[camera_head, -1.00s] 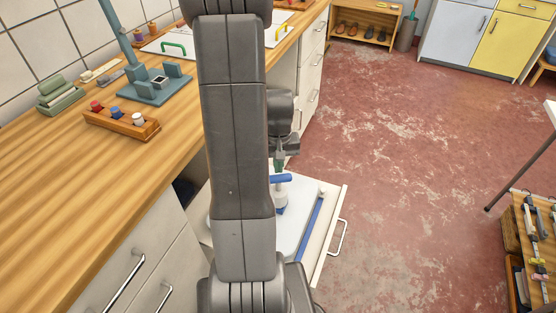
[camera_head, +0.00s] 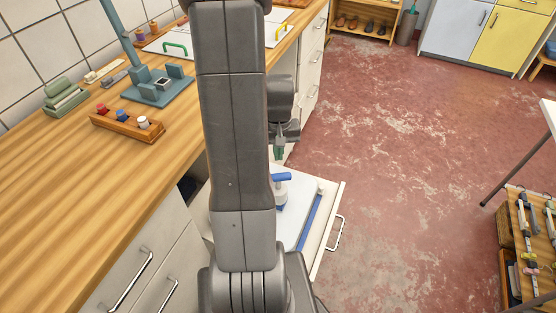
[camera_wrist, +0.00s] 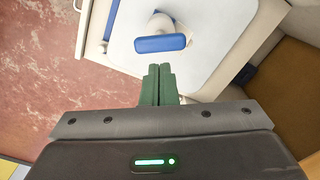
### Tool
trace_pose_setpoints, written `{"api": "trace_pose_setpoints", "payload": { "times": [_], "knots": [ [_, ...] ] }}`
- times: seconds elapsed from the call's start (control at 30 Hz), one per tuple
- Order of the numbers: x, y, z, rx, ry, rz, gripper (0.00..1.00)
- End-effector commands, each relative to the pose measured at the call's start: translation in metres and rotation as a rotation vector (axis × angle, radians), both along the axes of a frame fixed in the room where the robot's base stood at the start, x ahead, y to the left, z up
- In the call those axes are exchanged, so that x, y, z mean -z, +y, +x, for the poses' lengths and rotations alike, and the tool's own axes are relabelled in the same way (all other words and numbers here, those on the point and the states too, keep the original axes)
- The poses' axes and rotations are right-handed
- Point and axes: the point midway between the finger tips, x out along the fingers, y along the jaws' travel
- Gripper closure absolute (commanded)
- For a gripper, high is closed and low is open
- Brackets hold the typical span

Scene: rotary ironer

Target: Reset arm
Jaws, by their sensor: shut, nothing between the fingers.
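My gripper (camera_wrist: 158,84) shows in the wrist view with its green fingers together and nothing between them. In the head view my gripper (camera_head: 280,150) hangs beside my arm, above an open drawer unit (camera_head: 333,205). A blue-handled white device (camera_head: 282,178) stands there under and in front of the fingers. Its blue handle also shows in the wrist view (camera_wrist: 160,44), just ahead of the fingertips and apart from them in the picture. My upright arm hides part of the drawer and the device.
A wooden counter (camera_head: 80,210) runs along the left, with a teal fixture (camera_head: 160,92) and a wooden block with coloured knobs (camera_head: 126,124). A tool rack (camera_head: 508,240) and a table leg (camera_head: 518,165) stand at the right. The red floor between is clear.

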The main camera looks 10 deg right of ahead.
Motion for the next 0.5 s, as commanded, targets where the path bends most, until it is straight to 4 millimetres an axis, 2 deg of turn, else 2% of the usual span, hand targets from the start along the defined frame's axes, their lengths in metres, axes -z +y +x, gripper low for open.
{"api": "trace_pose_setpoints", "payload": {
  "times": [0.27, 0.5],
  "knots": [
    [0.002, 0.0, 0.0, 0.0, 0.0, 0.0, 1.0],
    [0.018, 0.0, 0.0, 0.0, 0.001, 0.0, 1.0]
  ]
}}
